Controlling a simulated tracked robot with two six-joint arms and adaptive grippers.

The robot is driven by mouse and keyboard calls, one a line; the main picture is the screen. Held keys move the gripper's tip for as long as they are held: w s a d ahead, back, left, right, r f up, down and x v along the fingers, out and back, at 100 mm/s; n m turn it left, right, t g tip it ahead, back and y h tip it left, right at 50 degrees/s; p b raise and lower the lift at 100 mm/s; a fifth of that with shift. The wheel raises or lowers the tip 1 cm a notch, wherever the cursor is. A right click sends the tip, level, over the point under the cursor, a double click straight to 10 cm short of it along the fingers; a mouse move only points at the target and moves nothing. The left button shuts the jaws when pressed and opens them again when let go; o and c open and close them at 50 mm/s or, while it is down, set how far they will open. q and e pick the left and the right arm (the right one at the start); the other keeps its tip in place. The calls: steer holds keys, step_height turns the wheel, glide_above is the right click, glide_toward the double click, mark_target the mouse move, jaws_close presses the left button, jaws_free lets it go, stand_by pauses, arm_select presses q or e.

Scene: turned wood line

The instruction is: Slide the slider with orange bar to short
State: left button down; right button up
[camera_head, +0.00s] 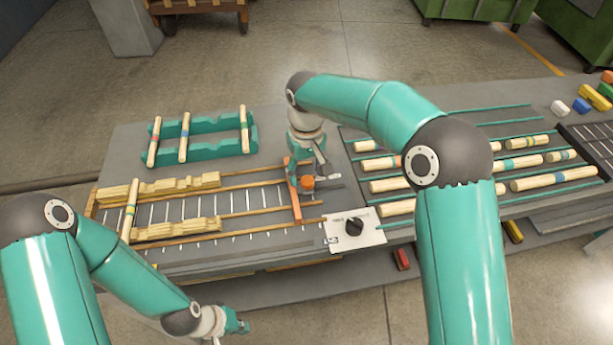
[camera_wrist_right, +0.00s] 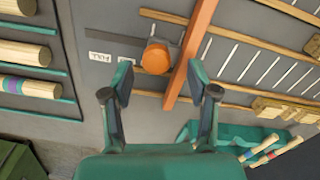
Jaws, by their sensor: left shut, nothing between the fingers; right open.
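The orange bar (camera_head: 295,199) of the slider lies across the rails of the ruled bed in the head view. Its round orange knob (camera_head: 307,182) is on the bar's right side. In the right wrist view the bar (camera_wrist_right: 187,62) and knob (camera_wrist_right: 155,57) lie just beyond the open fingertips of my right gripper (camera_wrist_right: 163,80). No contact is clear. A FULL label (camera_wrist_right: 100,57) is beside the knob's slot; I cannot read a SHORT label. In the head view my right gripper (camera_head: 306,166) is over the bar's far end. My left gripper (camera_head: 236,325) is shut and empty, in front of the table.
Carved pieces (camera_head: 178,229) and a striped spindle (camera_head: 130,210) lie on the bed's left. A teal rack (camera_head: 202,145) of spindles is behind. More spindles (camera_head: 540,181) lie on teal rails at right.

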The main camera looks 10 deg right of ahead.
mark_target(306, 181)
step_height(306, 181, up, 10)
steer(key=shift+f, duration=0.25)
stand_by(0.5)
